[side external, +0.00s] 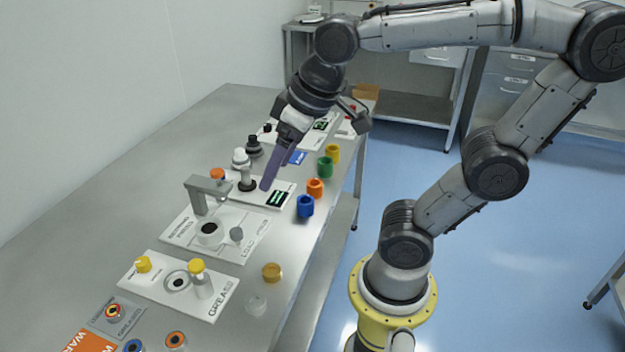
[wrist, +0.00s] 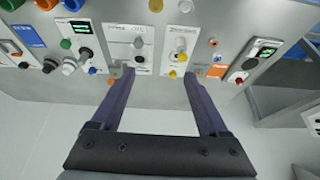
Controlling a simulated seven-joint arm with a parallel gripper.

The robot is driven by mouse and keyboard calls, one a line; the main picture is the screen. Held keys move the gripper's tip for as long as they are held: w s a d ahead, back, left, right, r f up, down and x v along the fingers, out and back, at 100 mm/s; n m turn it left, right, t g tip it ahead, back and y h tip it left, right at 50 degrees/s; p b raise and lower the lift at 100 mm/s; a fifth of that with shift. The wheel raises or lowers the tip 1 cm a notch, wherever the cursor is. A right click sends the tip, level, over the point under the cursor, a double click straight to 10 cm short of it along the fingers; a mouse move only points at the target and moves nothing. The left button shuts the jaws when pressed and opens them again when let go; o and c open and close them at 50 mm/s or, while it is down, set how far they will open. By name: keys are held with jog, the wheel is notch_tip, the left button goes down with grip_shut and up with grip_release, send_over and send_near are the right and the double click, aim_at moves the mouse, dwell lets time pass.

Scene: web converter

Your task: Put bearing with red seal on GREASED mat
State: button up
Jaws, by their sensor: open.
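The grey GREASED mat (side external: 128,322) lies at the lower left of the side view. A bearing with an orange-red ring (side external: 113,311) sits on it. Another bearing with a red-orange ring (side external: 175,340) lies on the bench to the right, near the picture's bottom edge. Which of the two has the red seal I cannot tell for sure. A blue-ringed bearing (side external: 132,346) is partly cut off between them. My gripper (side external: 267,185) is above the bench by the white stations, well away from the bearings. In the wrist view its fingers (wrist: 157,75) are apart with nothing between them.
An orange WARM-lettered mat (side external: 92,341) adjoins the GREASED mat. The grease station (side external: 160,290) with yellow-capped parts and the press station (side external: 245,248) stand between my gripper and the mats. Coloured cups, including a blue one (side external: 305,207), line the bench edge. The bench's left side is clear.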

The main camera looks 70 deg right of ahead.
jog(key=s+d+f, duration=0.1)
jog(key=s+f, duration=0.2)
jog(key=s, duration=0.2)
jog(key=shift+s+t, duration=0.25)
jog(key=shift+t, duration=0.15)
jog(key=shift+d, duration=0.1)
dwell(0.8)
